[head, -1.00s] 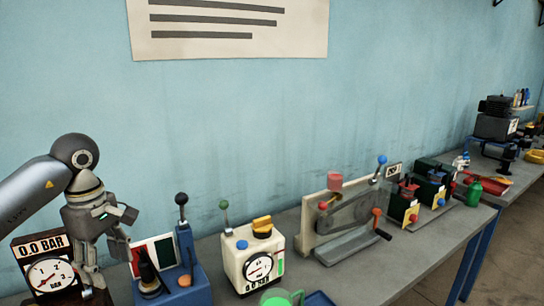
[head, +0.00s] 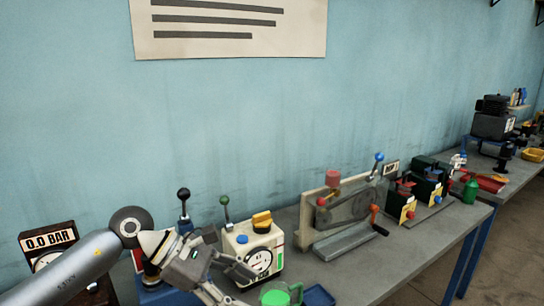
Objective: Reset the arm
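My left gripper (head: 232,283) is at the lower middle of the head view, tilted down to the right. My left arm (head: 70,268) comes in from the lower left and covers part of the 0.0 BAR gauge (head: 48,240) and the blue lever unit. My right gripper is not in view.
A belt-and-crank rig (head: 345,215) stands on the grey bench (head: 395,255), with small machines (head: 402,200) and a green bottle (head: 470,190) farther right. A blue tray (head: 319,296) lies beside the green container. Bare bench shows in front of the rig.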

